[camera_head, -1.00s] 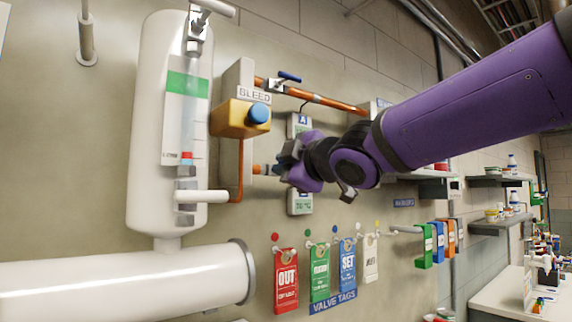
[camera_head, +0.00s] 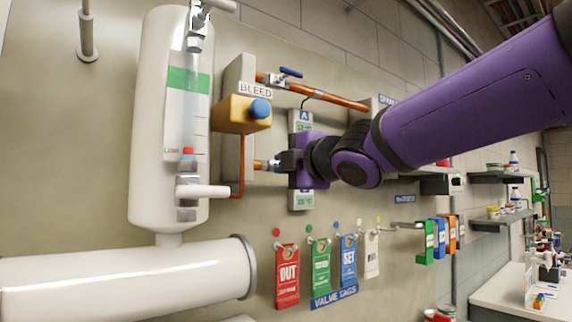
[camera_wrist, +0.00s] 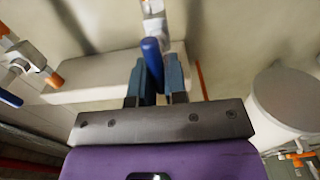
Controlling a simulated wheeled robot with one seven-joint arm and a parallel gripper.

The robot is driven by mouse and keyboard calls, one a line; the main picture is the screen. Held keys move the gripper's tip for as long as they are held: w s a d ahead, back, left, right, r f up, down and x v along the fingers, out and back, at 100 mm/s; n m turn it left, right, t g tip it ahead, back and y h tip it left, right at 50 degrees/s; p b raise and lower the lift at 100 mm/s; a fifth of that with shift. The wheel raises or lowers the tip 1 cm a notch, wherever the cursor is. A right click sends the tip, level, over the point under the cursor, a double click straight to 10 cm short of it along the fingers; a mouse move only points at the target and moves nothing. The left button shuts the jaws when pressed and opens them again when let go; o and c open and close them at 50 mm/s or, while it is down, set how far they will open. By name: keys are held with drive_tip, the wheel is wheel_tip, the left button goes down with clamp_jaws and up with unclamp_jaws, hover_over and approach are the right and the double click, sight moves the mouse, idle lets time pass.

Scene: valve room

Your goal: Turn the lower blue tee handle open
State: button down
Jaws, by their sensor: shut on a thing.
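The lower blue tee handle (camera_wrist: 152,55) sits between the two fingers of my gripper (camera_wrist: 156,68) in the wrist view, in front of a pale metal valve body (camera_wrist: 153,12). My gripper is shut on it. In the head view my gripper (camera_head: 281,161) is at the lower copper line, right of the pale backing panel, and mostly hides the handle. The upper blue tee handle (camera_head: 291,72) sits on the upper copper pipe (camera_head: 325,97). It also shows at the left of the wrist view (camera_wrist: 9,98).
A yellow BLEED box with a blue knob (camera_head: 259,108) sits above and left of my gripper. A white tank (camera_head: 150,120) stands further left. Valve tags (camera_head: 287,275) hang below. Labelled plates A (camera_head: 302,121) and below it are partly behind my wrist.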

drive_tip(key=c, duration=1.1)
unclamp_jaws()
drive_tip(key=shift+c, duration=0.2)
drive_tip(key=v, duration=1)
drive_tip(key=shift+s+d, duration=0.25)
drive_tip(key=shift+s, duration=0.1)
